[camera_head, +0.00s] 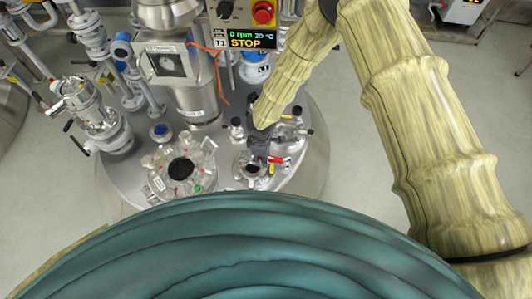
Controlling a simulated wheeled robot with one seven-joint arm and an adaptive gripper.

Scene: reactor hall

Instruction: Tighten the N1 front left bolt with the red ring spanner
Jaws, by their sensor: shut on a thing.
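My gripper (258,148) is dark and hangs at the end of my sleeved arm, over a small flanged nozzle (247,172) on the vessel lid. It is shut on the red ring spanner, of which a short red part (278,160) shows just right of the fingers. The rest of the spanner is hidden by the gripper or too small to make out. I cannot tell whether its ring sits on a bolt. The nozzle labels are too small to read, so I cannot pick out the N1 front left bolt.
A wider round port (181,169) with a dark opening and clamps stands left of the nozzle. A control box (242,22) reads "0 rpm 20 °C STOP". Valves and pipes (98,115) crowd the left of the steel lid (125,175). Grey floor lies around the vessel.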

